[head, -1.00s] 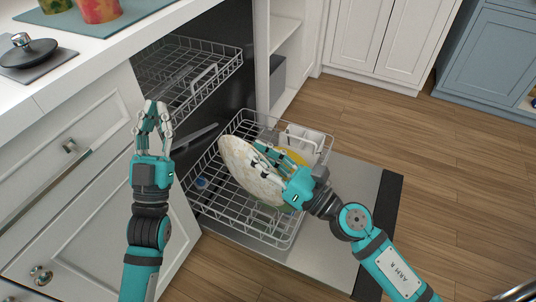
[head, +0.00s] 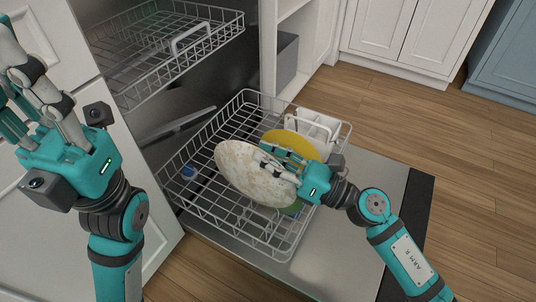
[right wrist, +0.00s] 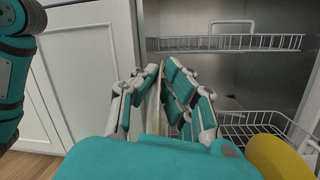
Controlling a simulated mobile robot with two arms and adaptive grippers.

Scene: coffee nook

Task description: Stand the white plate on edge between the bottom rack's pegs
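The white plate (head: 240,170) has brownish stains and is tilted over the middle of the bottom rack (head: 228,222). My right gripper (head: 277,165) is shut on its right side. In the right wrist view the plate (right wrist: 152,108) shows edge-on between the fingers. Its lower edge is close to the rack's wires; I cannot tell if it touches the pegs, which it partly hides. My left gripper (head: 30,105) is raised at the left, away from the rack, with its fingers apart and nothing seen in them; part of it is cut off by the picture edge.
A yellow plate (head: 297,142) stands in the rack just behind my right gripper. A white basket (head: 318,128) is at the rack's back right. The upper rack (head: 168,60) is above left. The rack's left part is mostly free.

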